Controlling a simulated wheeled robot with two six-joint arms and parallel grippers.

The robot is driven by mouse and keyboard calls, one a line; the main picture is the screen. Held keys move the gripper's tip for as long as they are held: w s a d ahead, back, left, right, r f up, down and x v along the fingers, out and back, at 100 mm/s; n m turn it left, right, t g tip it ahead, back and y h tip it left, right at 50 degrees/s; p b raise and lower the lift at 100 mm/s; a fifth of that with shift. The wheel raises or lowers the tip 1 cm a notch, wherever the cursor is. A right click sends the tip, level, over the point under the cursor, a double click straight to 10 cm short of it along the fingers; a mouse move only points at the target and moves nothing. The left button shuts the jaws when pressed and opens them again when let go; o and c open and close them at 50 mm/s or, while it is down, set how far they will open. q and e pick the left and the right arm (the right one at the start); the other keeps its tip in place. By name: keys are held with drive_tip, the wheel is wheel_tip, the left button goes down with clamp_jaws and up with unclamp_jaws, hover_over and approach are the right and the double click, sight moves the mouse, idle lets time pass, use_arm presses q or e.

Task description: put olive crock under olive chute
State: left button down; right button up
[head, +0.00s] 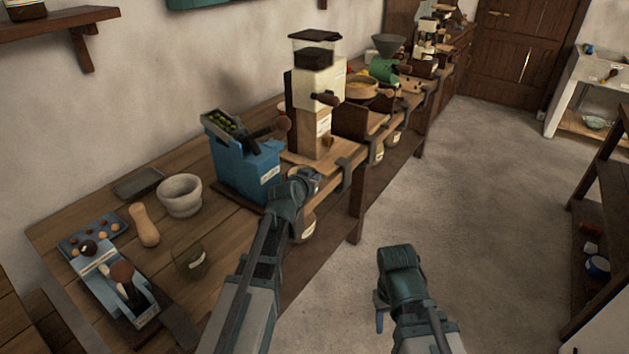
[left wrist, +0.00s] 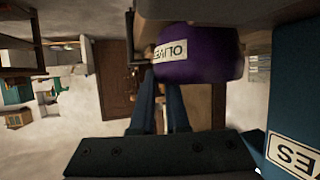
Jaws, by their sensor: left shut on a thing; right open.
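The olive crock (left wrist: 205,52) is purple with a pale label reading OLIV..., seen upside down in the left wrist view. My left gripper (left wrist: 160,85) is shut on it, with both fingers reaching its edge. In the head view my left gripper (head: 303,182) is at the counter's front edge, just right of a blue machine (head: 243,165) with green olives in its top tray. The machine's blue side, with a label ending in ES, fills the right of the left wrist view (left wrist: 292,85). I cannot make out its chute opening. My right gripper (head: 393,264) is open and empty over the floor.
A tall cream machine (head: 318,90) stands right of the blue one on the wooden counter (head: 110,205). Several labelled crocks sit below the counter edge.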

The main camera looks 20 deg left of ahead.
use_arm(q)
drive_tip(key=shift+f, duration=0.2)
drive_tip(key=c, duration=0.9)
unclamp_jaws()
drive_tip(key=shift+r, duration=0.1)
